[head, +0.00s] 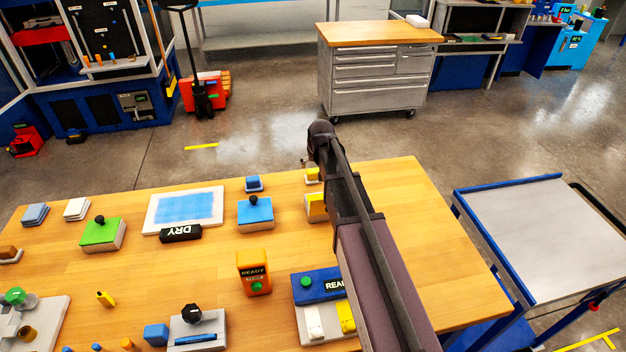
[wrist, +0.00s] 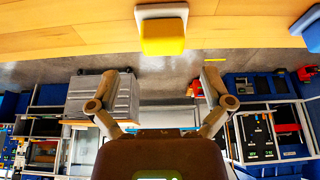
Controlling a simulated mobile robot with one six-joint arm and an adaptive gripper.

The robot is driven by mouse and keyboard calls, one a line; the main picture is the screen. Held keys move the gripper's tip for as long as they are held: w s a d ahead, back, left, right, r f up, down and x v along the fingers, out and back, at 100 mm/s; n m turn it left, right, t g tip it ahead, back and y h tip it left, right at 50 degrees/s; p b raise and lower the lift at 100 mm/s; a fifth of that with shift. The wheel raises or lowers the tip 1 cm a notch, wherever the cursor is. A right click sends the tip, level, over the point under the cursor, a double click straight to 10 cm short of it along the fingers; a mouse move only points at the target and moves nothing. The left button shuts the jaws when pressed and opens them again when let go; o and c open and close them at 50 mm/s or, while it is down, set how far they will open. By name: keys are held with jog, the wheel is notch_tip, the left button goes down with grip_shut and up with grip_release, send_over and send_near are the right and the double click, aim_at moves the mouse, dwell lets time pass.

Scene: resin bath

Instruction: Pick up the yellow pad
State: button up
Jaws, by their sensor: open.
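The yellow pad (wrist: 162,38) sits on a small white base on the wooden table. In the wrist view it is at the top centre, above the gap between my fingertips. In the head view the yellow pad (head: 312,174) shows near the table's far edge, partly hidden by my arm. My gripper (wrist: 165,72) is open and empty, its two fingers spread wide, apart from the pad. In the head view my gripper is mostly hidden by my own arm.
A small blue pad (head: 254,184) lies left of the yellow one. A blue box with a black knob (head: 255,213) and a yellow box (head: 316,208) stand nearer. An orange READY device (head: 254,273) is closer still. The table's right side is clear.

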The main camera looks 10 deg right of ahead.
aim_at(314, 171)
jog(key=shift+f, duration=0.1)
dwell(0.3)
jog(key=shift+b+x, duration=2.4)
jog(key=shift+x, duration=0.15)
jog(key=shift+w+a, duration=0.15)
jog(key=c, duration=1.1)
